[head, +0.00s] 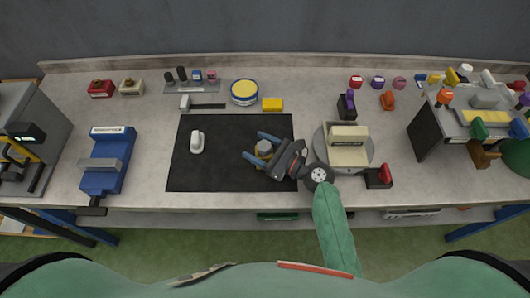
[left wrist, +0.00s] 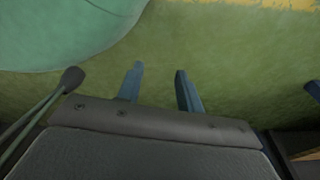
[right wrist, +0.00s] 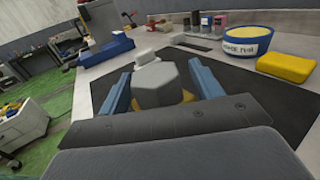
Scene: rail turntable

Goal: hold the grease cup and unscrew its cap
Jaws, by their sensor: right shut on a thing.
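The grease cup (head: 264,148), with a grey top and a yellowish lower part, stands on the black mat. My right gripper (head: 262,148) reaches in from the right and is shut on it, one finger on each side. In the right wrist view the grey six-sided cap (right wrist: 158,82) shows between the fingers, with yellow (right wrist: 188,96) low beside it. The cap's underside and the cup's lower part are mostly hidden. My left gripper (left wrist: 157,85) is out of the head view; its wrist view shows its fingers apart and empty, above green floor.
A pale rounded piece (head: 197,142) lies on the mat (head: 215,175), left of the cup. A blue vise-like device (head: 105,170) is left; a round turntable (head: 362,168) with a beige box is right.

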